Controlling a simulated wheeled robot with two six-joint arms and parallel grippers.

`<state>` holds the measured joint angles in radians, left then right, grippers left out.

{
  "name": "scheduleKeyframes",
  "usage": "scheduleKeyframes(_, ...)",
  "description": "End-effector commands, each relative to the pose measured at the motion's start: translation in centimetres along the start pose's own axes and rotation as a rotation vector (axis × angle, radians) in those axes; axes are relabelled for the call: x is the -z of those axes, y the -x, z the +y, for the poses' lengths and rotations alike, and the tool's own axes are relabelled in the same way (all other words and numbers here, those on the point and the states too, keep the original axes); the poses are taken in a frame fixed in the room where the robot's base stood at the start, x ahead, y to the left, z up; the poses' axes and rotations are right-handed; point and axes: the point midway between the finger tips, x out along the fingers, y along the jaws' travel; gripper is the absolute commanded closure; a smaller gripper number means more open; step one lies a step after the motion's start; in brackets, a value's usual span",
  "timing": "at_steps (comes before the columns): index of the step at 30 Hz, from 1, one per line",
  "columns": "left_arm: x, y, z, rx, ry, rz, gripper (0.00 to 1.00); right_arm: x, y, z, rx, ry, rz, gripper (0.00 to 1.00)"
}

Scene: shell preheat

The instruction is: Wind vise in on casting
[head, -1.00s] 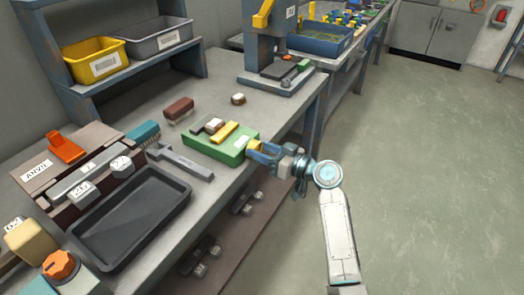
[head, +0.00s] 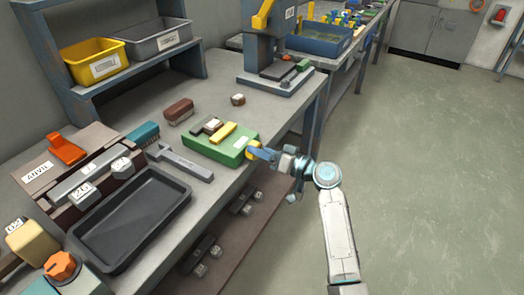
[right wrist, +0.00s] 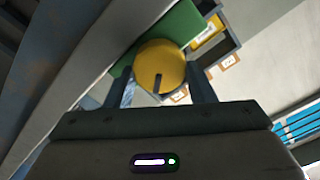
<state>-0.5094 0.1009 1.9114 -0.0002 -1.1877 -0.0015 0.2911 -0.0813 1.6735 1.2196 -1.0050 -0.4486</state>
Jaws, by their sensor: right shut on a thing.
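The green vise (head: 205,148) sits at the front edge of the bench. A yellow bar (head: 223,132) lies across its top, and a small brown and white block (head: 211,125), perhaps the casting, is beside the bar; I cannot tell whether they touch. The vise's round yellow knob (right wrist: 160,64) faces the aisle, with a dark mark low on its face. My right gripper (head: 256,152) is shut on this knob, one finger on each side in the right wrist view. My left gripper is not in view.
A grey bar tool (head: 185,163) and a black tray (head: 130,215) lie left of the vise. A brown brush-like block (head: 179,110) and a small brown and white piece (head: 238,99) lie behind it. A press (head: 275,80) stands farther back. The aisle floor is clear.

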Motion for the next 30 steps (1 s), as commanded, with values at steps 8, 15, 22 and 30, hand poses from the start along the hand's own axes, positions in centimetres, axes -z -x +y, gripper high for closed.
scheduleKeyframes(8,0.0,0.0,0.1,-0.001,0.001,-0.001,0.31,0.0,0.0,0.0,0.0,0.001,0.001,0.31)
scheduleKeyframes(15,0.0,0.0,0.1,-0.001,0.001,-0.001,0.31,0.0,0.0,0.0,0.0,0.002,0.0,0.29)
scheduleKeyframes(22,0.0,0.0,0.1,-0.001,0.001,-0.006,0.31,-0.1,1.7,0.2,-0.003,0.002,-0.001,0.29)
scheduleKeyframes(30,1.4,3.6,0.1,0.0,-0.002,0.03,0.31,-0.2,7.2,0.3,-0.005,0.005,-0.002,0.29)
